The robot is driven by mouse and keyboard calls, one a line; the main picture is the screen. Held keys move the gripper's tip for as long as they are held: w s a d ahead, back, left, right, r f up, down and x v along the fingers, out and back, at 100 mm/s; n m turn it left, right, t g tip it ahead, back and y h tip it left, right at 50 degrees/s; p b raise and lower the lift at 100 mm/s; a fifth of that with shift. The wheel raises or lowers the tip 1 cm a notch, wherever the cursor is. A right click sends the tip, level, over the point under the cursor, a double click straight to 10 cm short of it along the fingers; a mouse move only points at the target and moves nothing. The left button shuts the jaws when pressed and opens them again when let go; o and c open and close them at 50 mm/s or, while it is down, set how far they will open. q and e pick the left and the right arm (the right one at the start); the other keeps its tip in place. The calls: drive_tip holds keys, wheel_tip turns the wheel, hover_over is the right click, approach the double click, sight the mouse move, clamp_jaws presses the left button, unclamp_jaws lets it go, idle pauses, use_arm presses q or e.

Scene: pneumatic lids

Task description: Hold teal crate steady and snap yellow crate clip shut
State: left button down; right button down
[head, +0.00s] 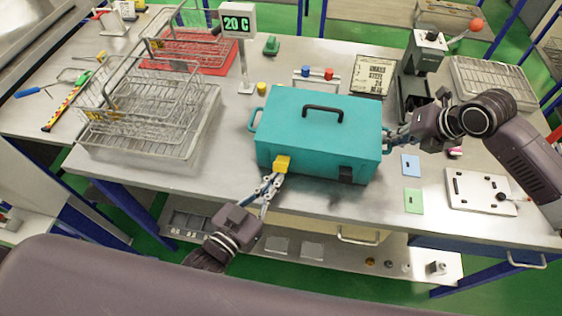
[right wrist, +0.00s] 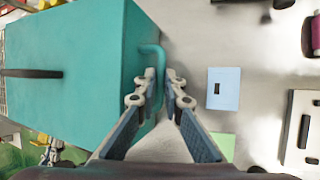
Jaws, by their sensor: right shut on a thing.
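The teal crate (head: 320,130) stands closed on the metal bench, with a black handle (head: 323,108) on its lid. The yellow clip (head: 282,164) is on its front face at the left, and a dark clip (head: 346,174) is at the right. My left gripper (head: 272,181) has its fingertips at the lower edge of the yellow clip. A small gap shows between them, but I cannot tell whether they touch or grip it. My right gripper (right wrist: 162,80) is shut on the teal side handle (right wrist: 155,52) at the crate's right end. The head view partly hides that grip.
A wire basket (head: 150,110) stands left of the crate, and a temperature display (head: 237,22) stands behind it. A blue card (head: 411,165), a green card (head: 414,201) and a white plate (head: 478,192) lie to the right. The bench front edge is close to the crate.

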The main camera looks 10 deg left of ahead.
sight(275, 163)
use_arm(q)
drive_tip(key=shift+w+r, duration=0.1)
drive_tip(key=shift+r, duration=1.45)
idle(1.4)
drive_tip(key=shift+w+r, duration=0.55)
drive_tip(key=shift+r, duration=0.15)
idle(1.2)
drive_tip(key=shift+w+r, duration=0.25)
drive_tip(key=shift+w, duration=0.15)
idle(0.8)
drive_tip(key=shift+s, duration=2.55)
drive_tip(key=v, duration=1.2)
